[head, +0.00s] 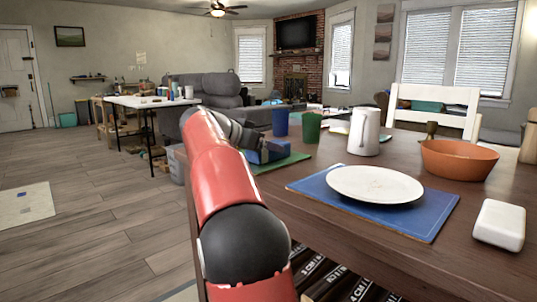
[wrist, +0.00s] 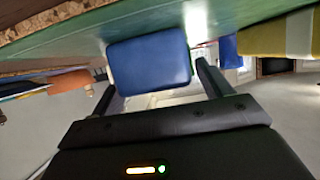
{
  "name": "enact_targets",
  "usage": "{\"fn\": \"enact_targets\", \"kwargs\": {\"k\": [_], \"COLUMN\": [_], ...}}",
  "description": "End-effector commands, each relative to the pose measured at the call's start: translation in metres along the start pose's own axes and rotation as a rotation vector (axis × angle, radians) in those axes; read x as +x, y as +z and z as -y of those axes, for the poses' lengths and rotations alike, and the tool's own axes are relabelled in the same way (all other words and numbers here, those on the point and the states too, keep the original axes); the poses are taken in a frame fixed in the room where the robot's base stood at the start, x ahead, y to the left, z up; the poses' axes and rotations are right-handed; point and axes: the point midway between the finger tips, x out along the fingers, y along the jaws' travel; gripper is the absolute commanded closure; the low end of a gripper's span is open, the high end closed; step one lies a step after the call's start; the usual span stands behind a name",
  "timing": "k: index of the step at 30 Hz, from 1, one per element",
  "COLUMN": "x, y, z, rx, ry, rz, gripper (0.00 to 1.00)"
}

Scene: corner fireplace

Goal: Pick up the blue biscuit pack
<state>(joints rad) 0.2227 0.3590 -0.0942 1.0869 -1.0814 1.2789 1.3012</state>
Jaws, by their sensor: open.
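The blue biscuit pack (head: 264,154) is a small blue block on a green mat (head: 287,161) at the near left edge of the wooden table. In the head view my gripper (head: 262,143) is at the pack and hides part of it. In the wrist view, which is turned over, the blue pack (wrist: 149,63) is straight ahead between the two open fingers (wrist: 156,76). Nothing appears gripped. I cannot tell whether either finger touches the pack. The green mat (wrist: 90,42) shows beside it.
A blue cup (head: 281,122), a green cup (head: 311,127) and a white pitcher (head: 365,131) stand behind the pack. A white plate (head: 375,184) lies on a blue placemat (head: 420,222). An orange bowl (head: 458,159) and white block (head: 499,225) are farther right. Floor at left is open.

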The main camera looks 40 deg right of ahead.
Motion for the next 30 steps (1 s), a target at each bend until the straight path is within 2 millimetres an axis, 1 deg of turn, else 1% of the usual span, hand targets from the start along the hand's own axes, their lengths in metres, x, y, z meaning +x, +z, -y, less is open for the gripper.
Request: {"fn": "enact_targets", "kwargs": {"k": [2,8,9,18,21,30], "x": [0.005,0.0055,0.0054,0.0053,0.0051,0.0037], "y": [-0.0002,-0.0003,-0.0003,-0.0002,-0.0007,-0.004], "z": [-0.0004,0.0,0.0,0.0,-0.0001,0.0], "rx": [0.001,0.0,0.0,0.0,0.0,0.001], "ry": [0.001,-0.001,-0.001,-0.001,-0.001,-0.001], "rz": [0.0,0.0,0.0,0.0,0.0,-0.001], "gripper": [0.22,0.22,0.23,0.62,0.73,0.74]}}
